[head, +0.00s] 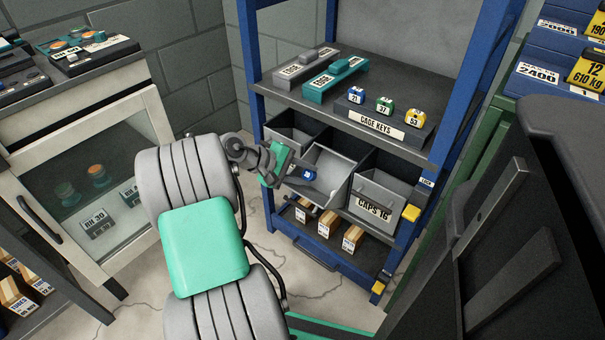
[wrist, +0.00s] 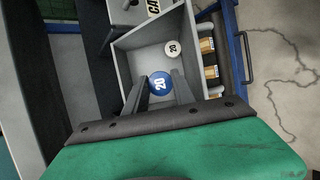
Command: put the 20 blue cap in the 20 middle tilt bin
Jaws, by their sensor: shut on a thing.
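My gripper (wrist: 160,88) is shut on the blue cap (wrist: 161,82), which is marked 20 and sits between its two fingers. In the head view the blue cap (head: 309,174) shows at the mouth of the middle tilt bin (head: 335,165), beside my gripper (head: 297,174). The bin is tilted out and open. In the wrist view the grey bin (wrist: 135,42) lies around and beyond the cap. A white round piece (wrist: 172,48) marked 20 shows inside it. I cannot tell whether the blue cap touches the bin floor.
The right bin (head: 385,190), labelled CAPS 16, and the left bin (head: 287,133) flank the middle one. Above is a shelf with a CAGE KEYS block (head: 377,123). Several small boxes (head: 328,222) stand below. Blue rack posts (head: 250,45) frame the bins.

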